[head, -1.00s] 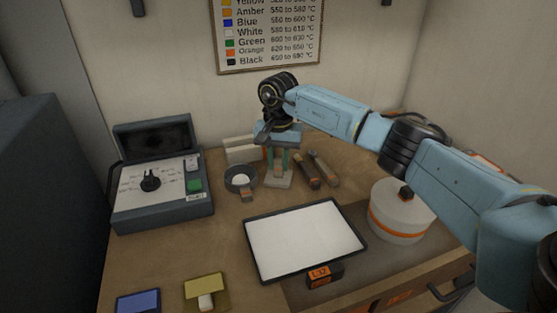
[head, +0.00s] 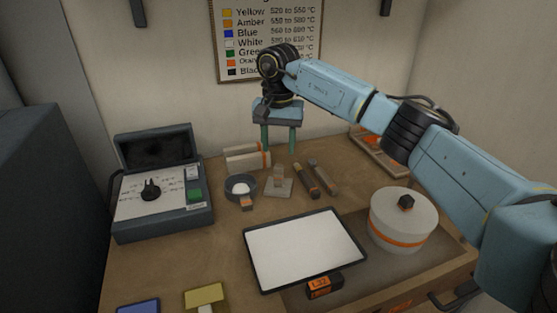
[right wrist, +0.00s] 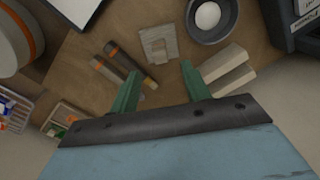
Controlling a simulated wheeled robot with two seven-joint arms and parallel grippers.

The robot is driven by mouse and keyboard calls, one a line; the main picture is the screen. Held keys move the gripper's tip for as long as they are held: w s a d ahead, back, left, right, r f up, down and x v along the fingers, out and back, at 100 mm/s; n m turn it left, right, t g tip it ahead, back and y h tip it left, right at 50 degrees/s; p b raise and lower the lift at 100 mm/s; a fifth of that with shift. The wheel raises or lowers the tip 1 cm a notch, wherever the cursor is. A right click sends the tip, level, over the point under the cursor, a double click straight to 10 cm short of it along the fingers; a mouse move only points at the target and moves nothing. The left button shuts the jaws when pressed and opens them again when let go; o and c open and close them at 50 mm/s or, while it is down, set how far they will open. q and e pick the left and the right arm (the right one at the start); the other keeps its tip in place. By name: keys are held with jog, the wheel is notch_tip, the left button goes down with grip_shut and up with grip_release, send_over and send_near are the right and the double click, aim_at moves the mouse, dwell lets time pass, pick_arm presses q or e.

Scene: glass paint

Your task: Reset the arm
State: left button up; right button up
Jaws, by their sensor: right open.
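My right gripper (head: 279,138) hangs above the back of the table in the head view, its two green fingers apart with nothing between them. In the right wrist view the open fingers (right wrist: 158,88) point toward a small stand (right wrist: 159,45), which is clear of them. The same stand (head: 278,185) sits on the table below the gripper in the head view. My left gripper is in neither current view.
Near the stand are a bowl with white contents (head: 240,187), two stick-like tools (head: 313,178) and pale blocks (head: 247,158). A control box (head: 162,190) stands left, a white panel (head: 305,250) in front, a round lidded drum (head: 402,222) right. A chart hangs behind (head: 270,40).

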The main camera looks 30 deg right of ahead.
pick_arm(q)
jog(key=shift+d+r, duration=0.2)
jog(key=shift+d, duration=0.25)
pick_arm(e)
notch_tip(320, 180, up, 5)
